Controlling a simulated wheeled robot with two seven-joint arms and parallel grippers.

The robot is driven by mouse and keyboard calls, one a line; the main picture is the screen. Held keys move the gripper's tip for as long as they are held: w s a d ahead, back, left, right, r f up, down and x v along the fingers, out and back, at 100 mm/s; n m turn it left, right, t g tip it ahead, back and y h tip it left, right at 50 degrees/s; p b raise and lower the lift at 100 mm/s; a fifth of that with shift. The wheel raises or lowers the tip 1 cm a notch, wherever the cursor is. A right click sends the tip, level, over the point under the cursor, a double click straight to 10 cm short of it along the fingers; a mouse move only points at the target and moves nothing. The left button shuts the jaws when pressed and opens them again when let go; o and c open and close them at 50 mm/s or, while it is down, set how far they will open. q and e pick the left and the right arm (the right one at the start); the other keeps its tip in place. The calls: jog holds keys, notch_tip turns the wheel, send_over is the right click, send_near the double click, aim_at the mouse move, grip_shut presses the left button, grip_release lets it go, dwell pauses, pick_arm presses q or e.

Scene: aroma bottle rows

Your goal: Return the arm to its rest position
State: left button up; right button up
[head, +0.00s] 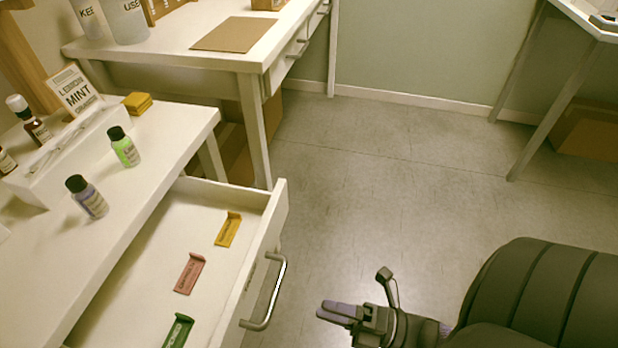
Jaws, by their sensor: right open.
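My right gripper (352,296) is open and empty at the bottom, over the floor. It is to the right of the open drawer's metal handle (266,305) and apart from it. My left gripper is not in the head view. The white drawer (235,185) is pulled out and holds a yellow holder (229,229), a pink holder (189,273) and a green holder (179,331). A green bottle (125,150) and a purple-grey bottle (90,201) stand upright on the white table (165,140) above the drawer.
Another white table (200,45) with a brown mat (234,34) stands behind. Cardboard boxes lie under the tables. The floor (390,180) in the middle is clear.

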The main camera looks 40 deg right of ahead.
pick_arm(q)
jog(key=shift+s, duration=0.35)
pick_arm(e)
jog(key=s+d+f+m+g+h+p, duration=0.25)
jog(key=s+f+m+g+h, duration=0.2)
jog(key=f+m, duration=0.25)
jog(key=s+d+f+m+g+h+p, duration=0.2)
jog(key=s+f+m+g+h+p, duration=0.15)
jog(key=f+m+h, duration=0.35)
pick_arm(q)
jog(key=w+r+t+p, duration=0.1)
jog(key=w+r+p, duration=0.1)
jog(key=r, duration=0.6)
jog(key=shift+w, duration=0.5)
pick_arm(e)
jog(key=s+f+m+g, duration=0.2)
jog(key=s+m+g, duration=0.2)
jog(key=s, duration=0.4)
jog(key=s+a+f+m+g+h, duration=0.1)
jog(key=s+m+g, duration=0.3)
jog(key=s, duration=0.4)
jog(key=shift+a+f+m+g, duration=0.3)
jog(key=shift+f+g, duration=0.2)
jog(key=shift+f, duration=0.25)
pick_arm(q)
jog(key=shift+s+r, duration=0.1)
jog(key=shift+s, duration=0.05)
